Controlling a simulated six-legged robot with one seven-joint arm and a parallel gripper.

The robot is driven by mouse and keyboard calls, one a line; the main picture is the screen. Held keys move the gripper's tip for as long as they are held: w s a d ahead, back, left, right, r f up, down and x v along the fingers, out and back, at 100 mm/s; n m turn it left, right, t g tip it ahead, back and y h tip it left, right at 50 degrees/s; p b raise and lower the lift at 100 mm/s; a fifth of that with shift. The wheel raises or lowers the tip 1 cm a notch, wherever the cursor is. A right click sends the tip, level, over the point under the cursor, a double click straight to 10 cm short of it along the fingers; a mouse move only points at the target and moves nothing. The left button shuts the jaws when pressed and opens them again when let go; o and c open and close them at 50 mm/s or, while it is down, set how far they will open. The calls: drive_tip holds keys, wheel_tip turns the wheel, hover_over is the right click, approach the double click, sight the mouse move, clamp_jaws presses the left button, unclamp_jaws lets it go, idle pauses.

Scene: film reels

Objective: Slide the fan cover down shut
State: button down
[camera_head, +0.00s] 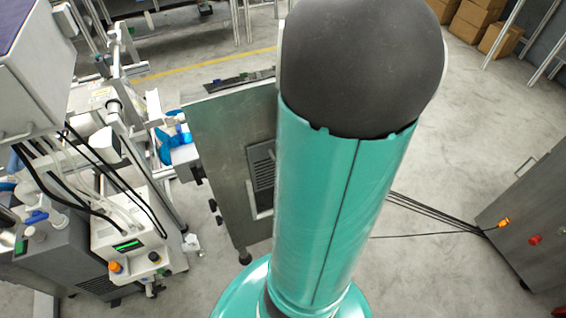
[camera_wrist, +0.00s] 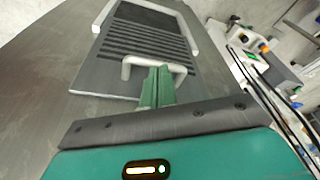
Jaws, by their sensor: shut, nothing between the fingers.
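The fan cover (camera_wrist: 108,78) is a dark grey panel on a metal cabinet face, with a pale bar handle (camera_wrist: 130,63) across it. Dark slats (camera_wrist: 145,35) show beyond the handle, between two pale side rails. My gripper (camera_wrist: 160,70) has its green fingers shut and empty, with the tips at the middle of the handle. They overlap the bar in the wrist view; I cannot tell whether they touch it. In the head view the slatted panel (camera_head: 262,172) shows on the cabinet just left of my arm, which hides its right part and my gripper.
The metal cabinet (camera_head: 222,130) stands on small feet left of my arm. White lab machinery (camera_head: 125,225) with cables and blue parts stands further left. A grey cabinet (camera_head: 530,225) is at the right, with cables on the floor. Boxes (camera_head: 478,15) are at the back right.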

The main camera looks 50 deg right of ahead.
drive_tip(key=shift+w+f, duration=0.1)
drive_tip(key=shift+f, duration=0.1)
drive_tip(key=shift+s+f+x, duration=0.25)
drive_tip(key=shift+s+x, duration=0.8)
drive_tip(key=shift+x, duration=3.35)
drive_tip(key=shift+s+f+x, duration=0.3)
drive_tip(key=shift+s+x, duration=0.8)
drive_tip(key=shift+x, duration=3.35)
drive_tip(key=w+v, duration=0.1)
drive_tip(key=v, duration=0.8)
drive_tip(key=shift+r, duration=0.15)
